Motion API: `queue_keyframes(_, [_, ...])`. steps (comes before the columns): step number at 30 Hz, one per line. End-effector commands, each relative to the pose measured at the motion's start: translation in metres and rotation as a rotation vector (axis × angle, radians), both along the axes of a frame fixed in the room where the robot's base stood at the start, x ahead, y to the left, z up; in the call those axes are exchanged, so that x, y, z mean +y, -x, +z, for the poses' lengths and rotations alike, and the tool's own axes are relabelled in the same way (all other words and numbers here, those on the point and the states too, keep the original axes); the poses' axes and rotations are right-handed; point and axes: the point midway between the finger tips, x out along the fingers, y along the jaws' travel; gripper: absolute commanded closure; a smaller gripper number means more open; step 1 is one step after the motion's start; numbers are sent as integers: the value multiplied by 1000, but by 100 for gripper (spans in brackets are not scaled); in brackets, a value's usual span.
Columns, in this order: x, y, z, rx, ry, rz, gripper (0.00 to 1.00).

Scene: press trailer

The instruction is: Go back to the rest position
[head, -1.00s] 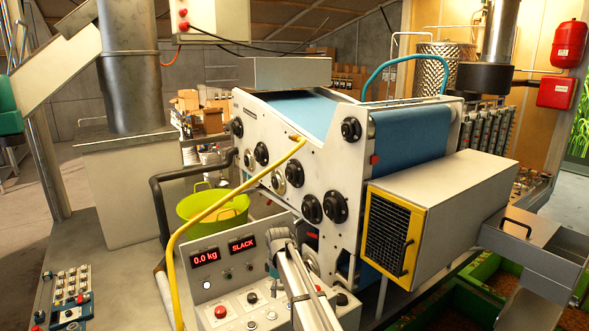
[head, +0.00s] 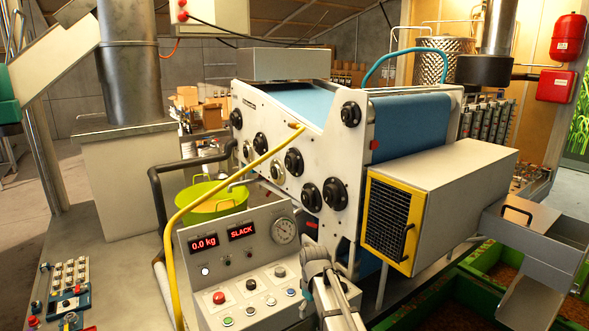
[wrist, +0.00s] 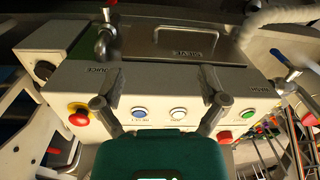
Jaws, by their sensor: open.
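My gripper (wrist: 158,105) shows in the wrist view with its two fingers apart and nothing between them. Beyond the fingers is a pale panel (wrist: 185,82) with a red mushroom button (wrist: 78,114), a blue button (wrist: 139,112) and a white button (wrist: 178,113). I cannot tell the gap between fingers and panel. In the head view my arm rises from the bottom edge in front of the control box; its gripper does not show clearly there.
The control box (head: 262,250) reads 0.0 kg and SLACK. Behind it stands the belt press (head: 320,140), with a yellow hose (head: 215,205) at its left. A green tub (head: 212,200) stands behind the hose. A yellow-framed grille box (head: 430,200) juts out at the right.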

Motion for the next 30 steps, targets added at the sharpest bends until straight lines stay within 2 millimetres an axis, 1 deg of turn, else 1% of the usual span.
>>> queue_keyframes(1, [-17,26,-17,-2,4,-70,8])
queue_keyframes(6, [-65,87,-48,-14,17,-340,8])
queue_keyframes(9, [-86,119,-63,-19,23,-485,8])
queue_keyframes(13, [-105,150,-76,-25,29,-629,8])
queue_keyframes(15, [-111,160,-79,-27,31,-680,8])
queue_keyframes(18, [-117,167,-82,-29,32,-722,8])
queue_keyframes(30, [-118,167,-81,-30,32,-735,8])
